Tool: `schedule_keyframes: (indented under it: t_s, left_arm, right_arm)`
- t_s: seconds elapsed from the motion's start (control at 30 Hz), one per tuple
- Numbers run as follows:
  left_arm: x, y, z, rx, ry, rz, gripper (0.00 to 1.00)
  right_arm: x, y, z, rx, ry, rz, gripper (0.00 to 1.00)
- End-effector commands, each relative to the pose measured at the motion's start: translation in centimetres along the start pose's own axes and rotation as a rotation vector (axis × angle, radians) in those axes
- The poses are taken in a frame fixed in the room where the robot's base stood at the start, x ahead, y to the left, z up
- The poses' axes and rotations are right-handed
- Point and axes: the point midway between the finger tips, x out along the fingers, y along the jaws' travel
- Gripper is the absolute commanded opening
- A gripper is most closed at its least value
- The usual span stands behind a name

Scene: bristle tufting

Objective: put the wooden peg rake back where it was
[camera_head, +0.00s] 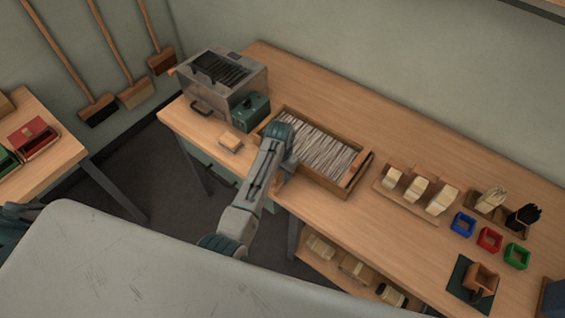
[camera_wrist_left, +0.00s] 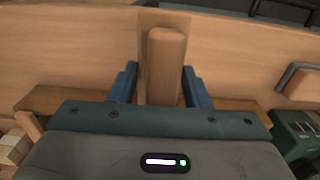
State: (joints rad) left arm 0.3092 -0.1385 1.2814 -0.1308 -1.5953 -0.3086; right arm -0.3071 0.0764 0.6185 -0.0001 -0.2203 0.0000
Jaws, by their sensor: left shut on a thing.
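My left gripper (camera_head: 287,167) is at the near left part of the wooden tray of pale bristles (camera_head: 318,150), seen from above and partly hidden by my wrist. In the left wrist view its two blue fingers (camera_wrist_left: 160,88) are shut on an upright wooden piece, which I take as the handle of the peg rake (camera_wrist_left: 166,55). My right gripper is not in view.
A grey machine (camera_head: 222,85) and green box (camera_head: 249,112) stand left of the tray. To the right are pale brush blocks (camera_head: 416,188) and blue, red and green bins (camera_head: 489,239). The bench's back strip is clear. A lower shelf (camera_head: 318,262) holds more blocks.

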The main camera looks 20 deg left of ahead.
Motion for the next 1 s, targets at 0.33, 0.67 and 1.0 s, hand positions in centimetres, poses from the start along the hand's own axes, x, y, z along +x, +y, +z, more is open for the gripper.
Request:
schedule_keyframes:
  t_s: [0.33, 0.67, 1.0]
  left_arm:
    - [0.5, 0.1, 0.3, 0.000, 0.004, -0.002, 0.65]
    - [0.3, 0.1, 0.2, 0.000, 0.004, -0.002, 0.65]
    - [-4.8, 0.1, 0.2, -0.001, 0.009, -0.003, 0.65]
  right_arm:
    - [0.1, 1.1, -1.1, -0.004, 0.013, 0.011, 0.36]
    - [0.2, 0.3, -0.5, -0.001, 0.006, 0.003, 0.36]
    - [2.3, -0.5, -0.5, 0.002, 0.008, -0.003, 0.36]
